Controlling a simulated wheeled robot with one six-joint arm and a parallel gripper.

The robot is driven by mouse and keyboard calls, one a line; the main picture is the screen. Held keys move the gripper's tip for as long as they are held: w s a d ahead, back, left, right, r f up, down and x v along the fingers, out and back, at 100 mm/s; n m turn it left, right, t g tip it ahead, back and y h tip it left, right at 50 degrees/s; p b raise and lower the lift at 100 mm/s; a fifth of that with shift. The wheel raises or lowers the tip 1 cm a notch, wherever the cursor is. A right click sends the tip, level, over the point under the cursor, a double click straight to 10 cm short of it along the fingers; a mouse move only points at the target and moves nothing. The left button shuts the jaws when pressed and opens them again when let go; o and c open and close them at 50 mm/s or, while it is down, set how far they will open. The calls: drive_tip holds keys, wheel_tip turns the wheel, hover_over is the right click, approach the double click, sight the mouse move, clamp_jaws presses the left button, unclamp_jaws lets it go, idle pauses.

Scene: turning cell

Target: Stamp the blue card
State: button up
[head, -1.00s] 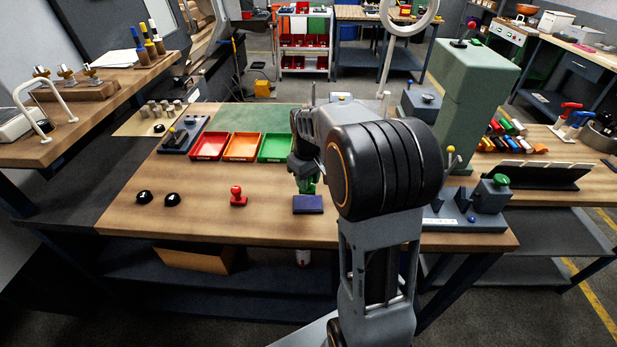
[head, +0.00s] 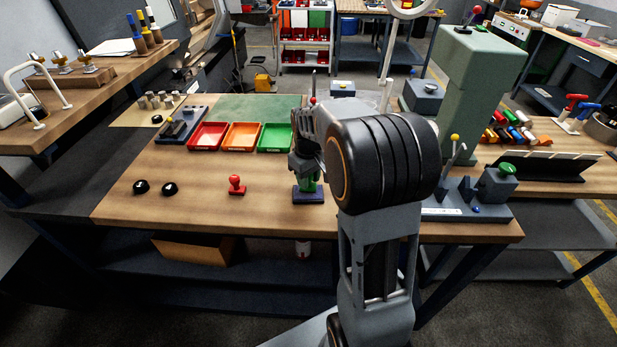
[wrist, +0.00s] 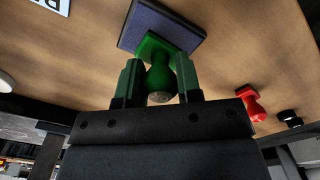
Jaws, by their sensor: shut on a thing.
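My gripper (wrist: 158,88) is shut on a green stamp (wrist: 160,70), one finger on each side of its handle. In the head view my gripper (head: 306,170) is partly hidden by my arm, with a bit of the green stamp (head: 309,185) showing. The stamp is upright over a dark blue rectangular piece (head: 309,197) on the bench. In the wrist view this blue piece (wrist: 180,30) lies at the stamp's base, which seems to touch it. I cannot tell whether it is the blue card or an ink pad.
A red stamp (head: 236,185) and two black knobs (head: 155,188) stand to the left. Red (head: 207,136), orange (head: 241,136) and green (head: 275,138) trays lie behind. A grey fixture (head: 470,207) stands to the right.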

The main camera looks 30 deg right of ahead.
drive_tip(key=shift+f+b, duration=0.35)
drive_tip(key=shift+f, duration=0.3)
idle(1.4)
drive_tip(key=shift+r+p, duration=2.9)
drive_tip(key=shift+r, duration=0.7)
